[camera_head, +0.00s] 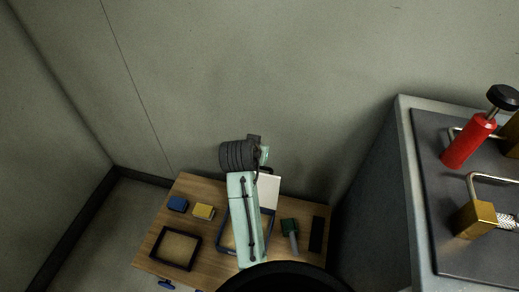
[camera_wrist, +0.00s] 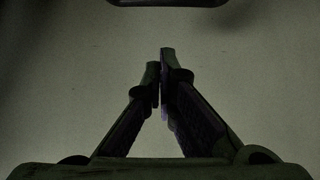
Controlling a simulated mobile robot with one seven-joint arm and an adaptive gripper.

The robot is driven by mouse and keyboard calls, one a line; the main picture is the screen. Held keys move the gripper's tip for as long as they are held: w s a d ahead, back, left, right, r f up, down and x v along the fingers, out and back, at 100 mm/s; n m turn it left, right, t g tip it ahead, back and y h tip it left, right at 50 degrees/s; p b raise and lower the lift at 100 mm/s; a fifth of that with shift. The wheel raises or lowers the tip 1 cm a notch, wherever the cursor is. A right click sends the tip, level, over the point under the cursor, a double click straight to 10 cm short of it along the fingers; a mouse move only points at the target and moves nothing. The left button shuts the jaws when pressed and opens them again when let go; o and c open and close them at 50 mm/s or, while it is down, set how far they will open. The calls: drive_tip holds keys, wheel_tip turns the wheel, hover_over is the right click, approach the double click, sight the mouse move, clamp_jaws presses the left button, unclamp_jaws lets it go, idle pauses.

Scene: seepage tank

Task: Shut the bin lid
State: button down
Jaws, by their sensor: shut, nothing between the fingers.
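A bin with a dark blue rim (camera_head: 271,236) sits on the wooden table in the head view, largely hidden behind my arm. A white panel (camera_head: 270,190), which looks like its lid, shows at the bin's back edge and appears raised; its exact angle is hard to tell. My gripper (camera_wrist: 160,62) is shut and empty in the wrist view, its fingertips together against a plain grey-green surface. In the head view my arm hides the gripper, so its distance from the lid cannot be told. Neither bin nor lid is clearly recognisable in the wrist view.
Walls are close behind.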

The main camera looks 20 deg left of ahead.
drive_tip(key=f, duration=0.1)
drive_tip(key=f+p, duration=0.1)
drive_tip(key=f, duration=0.3)
drive_tip(key=shift+w+f, duration=0.15)
drive_tip(key=shift+w, duration=0.25)
idle(0.3)
